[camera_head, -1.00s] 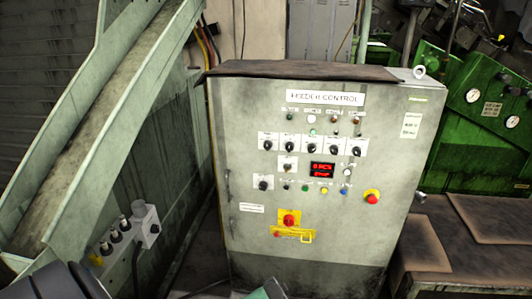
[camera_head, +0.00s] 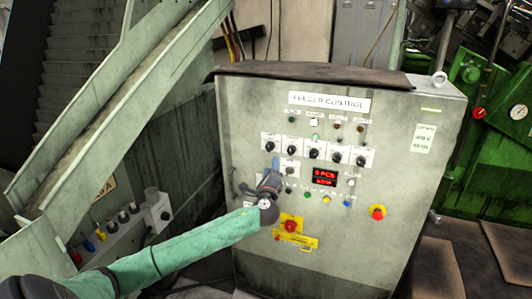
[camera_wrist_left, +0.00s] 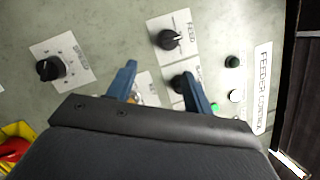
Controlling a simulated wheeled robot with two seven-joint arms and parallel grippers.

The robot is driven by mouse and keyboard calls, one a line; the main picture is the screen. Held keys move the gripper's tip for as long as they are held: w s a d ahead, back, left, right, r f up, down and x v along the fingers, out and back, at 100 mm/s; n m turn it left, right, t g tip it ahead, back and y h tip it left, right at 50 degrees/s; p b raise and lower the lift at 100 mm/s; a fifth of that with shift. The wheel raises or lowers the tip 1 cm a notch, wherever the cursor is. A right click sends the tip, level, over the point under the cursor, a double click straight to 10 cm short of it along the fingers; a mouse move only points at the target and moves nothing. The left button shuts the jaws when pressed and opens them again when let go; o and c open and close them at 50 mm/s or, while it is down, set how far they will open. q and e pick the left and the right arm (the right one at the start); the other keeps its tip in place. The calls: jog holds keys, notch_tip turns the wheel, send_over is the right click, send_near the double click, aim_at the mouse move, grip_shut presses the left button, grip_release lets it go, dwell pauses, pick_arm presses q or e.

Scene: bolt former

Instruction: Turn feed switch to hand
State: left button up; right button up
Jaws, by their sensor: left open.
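The feeder control cabinet (camera_head: 330,215) stands in front of me with its knobs on the front. A black knob (camera_wrist_left: 170,40) at the top of the left wrist view has a label that seems to read "FEED"; it is the leftmost of the upper row in the head view (camera_head: 269,148). My left gripper (camera_wrist_left: 160,78) is open and empty, its blue fingers close to the panel, just below that row. A second knob (camera_wrist_left: 180,82) is partly behind one finger. A plate between the fingers is partly hidden. My right gripper is not in view.
A further knob (camera_wrist_left: 49,69) sits at the left of the wrist view. A sloped conveyor (camera_head: 110,120) stands left, green machinery (camera_head: 495,140) right.

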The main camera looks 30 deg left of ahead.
aim_at(269, 150)
pick_arm(q)
jog(key=w+a+r+m+p, duration=0.1)
jog(key=w+a+r+y+p, duration=0.1)
jog(key=w, duration=0.1)
jog(key=w+a+r+m+p, duration=0.1)
jog(key=shift+w+a+r+m, duration=0.1)
jog(key=shift+w+a+m, duration=0.2)
jog(key=shift+w+a, duration=0.45)
jog(key=shift+w, duration=0.1)
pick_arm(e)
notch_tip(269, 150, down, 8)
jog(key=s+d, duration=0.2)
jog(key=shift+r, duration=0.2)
pick_arm(q)
jog(key=c, duration=1)
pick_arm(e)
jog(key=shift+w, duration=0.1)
